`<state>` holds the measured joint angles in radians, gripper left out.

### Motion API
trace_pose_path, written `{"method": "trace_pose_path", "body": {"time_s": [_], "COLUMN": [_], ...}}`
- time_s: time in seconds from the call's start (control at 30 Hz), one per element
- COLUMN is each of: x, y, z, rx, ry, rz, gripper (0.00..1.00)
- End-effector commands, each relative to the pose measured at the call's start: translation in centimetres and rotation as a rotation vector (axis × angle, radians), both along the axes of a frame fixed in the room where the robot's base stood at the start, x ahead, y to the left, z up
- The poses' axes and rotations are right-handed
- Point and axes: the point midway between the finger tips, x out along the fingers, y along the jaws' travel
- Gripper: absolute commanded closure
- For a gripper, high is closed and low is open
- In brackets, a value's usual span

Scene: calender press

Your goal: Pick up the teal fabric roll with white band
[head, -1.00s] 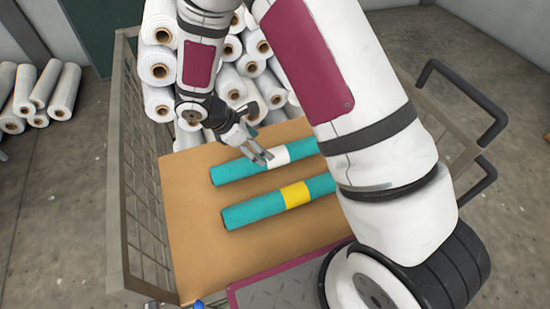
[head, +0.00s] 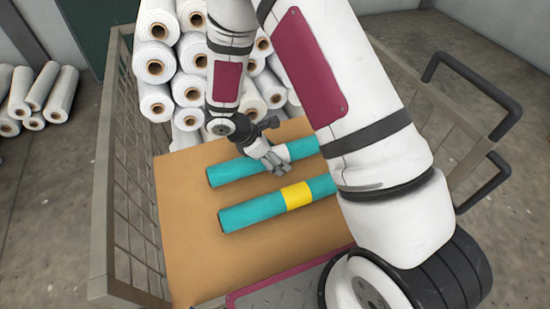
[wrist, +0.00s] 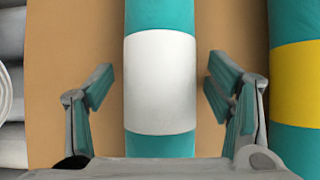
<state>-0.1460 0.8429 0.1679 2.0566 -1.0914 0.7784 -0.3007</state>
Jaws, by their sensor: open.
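The teal fabric roll with white band (head: 230,172) lies on the tan board of the cart. In the wrist view its white band (wrist: 161,83) sits between the two open fingers of my gripper (wrist: 160,90), with a gap on each side. In the head view my gripper (head: 276,162) is over the roll at the band and hides part of it. A second teal roll with a yellow band (head: 297,195) lies nearly parallel, nearer the robot; its yellow band (wrist: 296,82) shows at the right of the wrist view, close to the right finger.
The cart has a wire side (head: 125,170) at the left and black handles (head: 475,95) at the right. White rolls (head: 160,68) are stacked behind the board. More white rolls (head: 40,95) lie on the floor at far left. The tan board (head: 190,250) is bare at front left.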

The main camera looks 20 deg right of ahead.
Motion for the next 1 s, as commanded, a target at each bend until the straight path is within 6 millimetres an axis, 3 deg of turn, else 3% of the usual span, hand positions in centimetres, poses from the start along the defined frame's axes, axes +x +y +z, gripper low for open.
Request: {"method": "trace_pose_path", "body": {"time_s": [0.07,0.37,0.67,1.0], "x": [0.0,0.0,0.1,0.1], "y": [0.0,0.0,0.0,0.0], "z": [0.1,0.1,0.7,6.8], "rx": [0.000,0.000,-0.001,0.000], "ry": [0.000,0.000,-0.002,-0.004], "rz": [0.000,0.000,-0.001,-0.001], "gripper": [0.26,0.94,0.94,0.94]}}
